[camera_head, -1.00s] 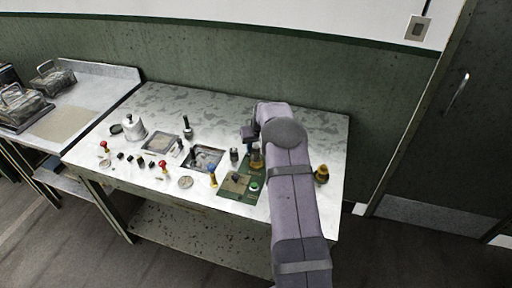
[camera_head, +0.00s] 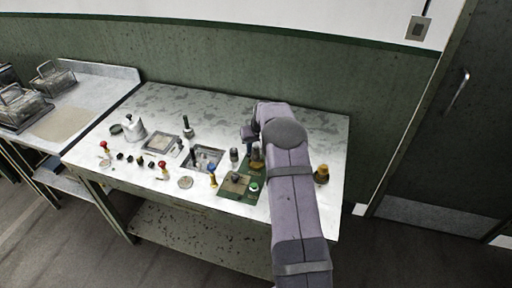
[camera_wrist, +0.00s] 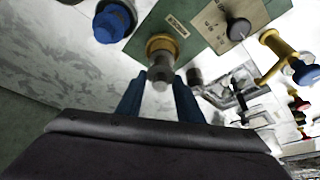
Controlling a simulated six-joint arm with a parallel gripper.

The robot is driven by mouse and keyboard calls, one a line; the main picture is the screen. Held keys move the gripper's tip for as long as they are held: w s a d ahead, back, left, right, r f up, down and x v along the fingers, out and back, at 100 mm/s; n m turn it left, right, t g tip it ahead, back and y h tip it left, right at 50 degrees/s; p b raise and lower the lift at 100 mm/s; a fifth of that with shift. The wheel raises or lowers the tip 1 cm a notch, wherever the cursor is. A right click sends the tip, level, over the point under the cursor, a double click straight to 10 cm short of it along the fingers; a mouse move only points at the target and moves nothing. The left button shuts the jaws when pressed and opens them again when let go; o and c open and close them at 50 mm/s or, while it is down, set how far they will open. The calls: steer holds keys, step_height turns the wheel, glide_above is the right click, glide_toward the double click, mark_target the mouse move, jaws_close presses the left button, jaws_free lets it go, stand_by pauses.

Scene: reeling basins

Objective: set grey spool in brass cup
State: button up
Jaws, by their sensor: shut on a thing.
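The grey spool (camera_wrist: 160,73) stands between the blue fingertips of my gripper (camera_wrist: 159,88) in the wrist view, and the gripper is shut on it. The brass cup (camera_wrist: 163,43) is directly beyond the spool, its rim showing around the spool's far end. I cannot tell whether that end is inside the cup or just above it. In the head view the brass cup (camera_head: 256,163) is at the back right of the green board, with the grey spool (camera_head: 256,148) above it. My arm partly hides this spot, and the fingertips are not clear there.
The green board (camera_head: 231,193) carries a dark knob and a pale green-edged piece. A blue-topped brass piece (camera_head: 212,175) and a separate grey cylinder (camera_head: 234,155) stand close by. An amber piece (camera_head: 321,174) is to the right of my arm. The table's back right is clear.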

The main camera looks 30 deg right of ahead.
steer(key=shift+f+b, duration=1.3)
steer(key=shift+f, duration=0.1)
stand_by(1.7)
steer(key=o, duration=1.6)
steer(key=shift+r+p, duration=2.05)
steer(key=shift+r, duration=1.45)
